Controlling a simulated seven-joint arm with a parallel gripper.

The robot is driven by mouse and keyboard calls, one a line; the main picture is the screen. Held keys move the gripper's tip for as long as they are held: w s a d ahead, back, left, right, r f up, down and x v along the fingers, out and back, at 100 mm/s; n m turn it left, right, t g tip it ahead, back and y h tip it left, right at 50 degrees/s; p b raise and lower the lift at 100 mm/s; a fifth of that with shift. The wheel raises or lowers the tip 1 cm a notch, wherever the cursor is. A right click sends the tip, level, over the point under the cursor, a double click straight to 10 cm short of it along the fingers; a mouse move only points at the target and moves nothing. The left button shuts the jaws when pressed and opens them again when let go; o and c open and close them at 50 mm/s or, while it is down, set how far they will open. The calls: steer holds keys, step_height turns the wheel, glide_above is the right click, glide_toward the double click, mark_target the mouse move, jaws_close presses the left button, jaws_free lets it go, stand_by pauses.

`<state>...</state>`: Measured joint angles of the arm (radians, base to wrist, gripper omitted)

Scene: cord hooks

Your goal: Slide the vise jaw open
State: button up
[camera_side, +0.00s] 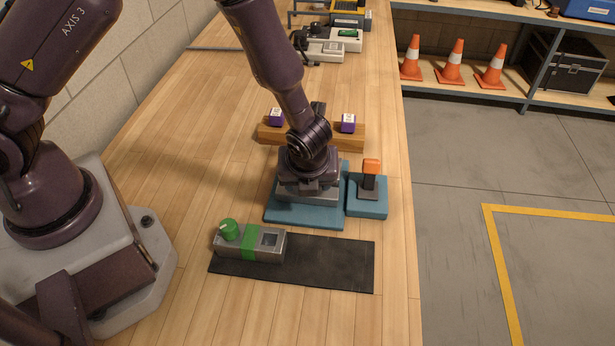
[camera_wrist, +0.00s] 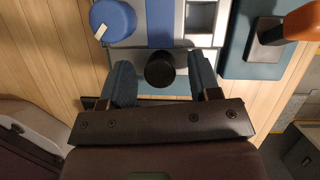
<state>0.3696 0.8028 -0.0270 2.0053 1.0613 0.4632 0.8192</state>
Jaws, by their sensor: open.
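The teal vise base (camera_side: 305,216) sits on the bench in the side view, with my gripper (camera_side: 308,185) low over it, hiding most of the vise. In the wrist view, a round black knob (camera_wrist: 160,70) lies between the two blue-grey fingers of my gripper (camera_wrist: 161,82). The fingers stand apart, with visible gaps on both sides of the knob. Beyond the knob is a grey block (camera_wrist: 122,34) with a blue stripe and a blue dial (camera_wrist: 113,20). How far the vise jaw is open cannot be told.
An orange-handled lever (camera_side: 370,168) on a teal base stands close to the right. A grey block (camera_side: 267,247) with a green knob lies on a black mat (camera_side: 330,265) in front. A wooden rail (camera_side: 350,141) with two purple-and-white pieces is behind. Bare bench lies left.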

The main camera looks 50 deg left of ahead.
jaws_close()
steer(key=shift+s+d, duration=1.25)
steer(key=shift+d, duration=0.05)
jaws_free()
steer(key=v, duration=1.3)
